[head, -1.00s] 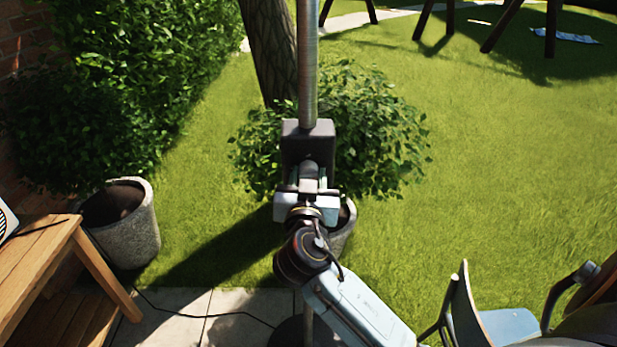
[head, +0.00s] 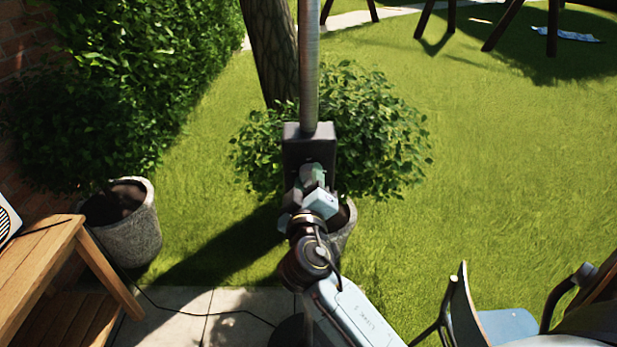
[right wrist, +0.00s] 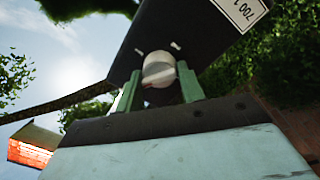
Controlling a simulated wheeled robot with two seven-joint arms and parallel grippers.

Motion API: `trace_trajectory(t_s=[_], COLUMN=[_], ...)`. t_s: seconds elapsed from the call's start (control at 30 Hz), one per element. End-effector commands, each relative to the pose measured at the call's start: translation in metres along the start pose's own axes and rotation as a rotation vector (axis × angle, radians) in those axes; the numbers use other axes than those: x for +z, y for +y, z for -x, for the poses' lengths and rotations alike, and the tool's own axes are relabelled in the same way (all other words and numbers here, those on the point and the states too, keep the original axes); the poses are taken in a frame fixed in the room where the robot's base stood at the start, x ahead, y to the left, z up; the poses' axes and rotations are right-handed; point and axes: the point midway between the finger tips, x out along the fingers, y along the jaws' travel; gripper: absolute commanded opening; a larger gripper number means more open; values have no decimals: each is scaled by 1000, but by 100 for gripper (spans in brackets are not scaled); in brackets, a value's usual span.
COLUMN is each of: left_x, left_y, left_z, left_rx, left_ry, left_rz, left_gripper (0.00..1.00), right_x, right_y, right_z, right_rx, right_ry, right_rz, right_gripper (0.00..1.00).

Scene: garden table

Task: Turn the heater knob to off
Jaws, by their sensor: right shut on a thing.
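The heater's dark control box (head: 298,136) sits on a metal pole in the middle of the head view. In the right wrist view the box (right wrist: 190,32) appears tilted, with a round pale knob (right wrist: 158,66) on its face. My right gripper (head: 313,175) is at the front of the box, rolled to one side. In the right wrist view its two green fingers (right wrist: 158,85) stand on either side of the knob and are shut on it. Small white marks show beside the knob, but I cannot read its setting. My left gripper is not in view.
A wooden bench (head: 40,262) stands at the left, beside a stone planter (head: 128,232). A leafy potted bush (head: 375,130) is behind the pole. A chair (head: 505,325) is at the lower right. A cable (head: 190,310) crosses the paving.

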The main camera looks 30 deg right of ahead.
Motion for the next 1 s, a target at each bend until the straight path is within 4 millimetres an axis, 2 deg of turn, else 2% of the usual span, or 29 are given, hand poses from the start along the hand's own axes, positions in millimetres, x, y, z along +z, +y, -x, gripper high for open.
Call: trace_trajectory(t_s=[0.2, 0.5, 1.0], left_x=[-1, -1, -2], left_y=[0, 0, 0], left_z=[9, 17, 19], left_rx=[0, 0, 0], left_ry=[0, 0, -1], left_rz=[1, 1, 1], left_gripper=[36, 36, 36], right_x=[0, 1, 2], right_y=[-1, -2, -4], right_z=[1, 1, 1], right_rx=[-7, -9, -11], right_ry=[11, 24, 27], right_rz=[186, 363, 442], right_gripper=[16, 16, 16])
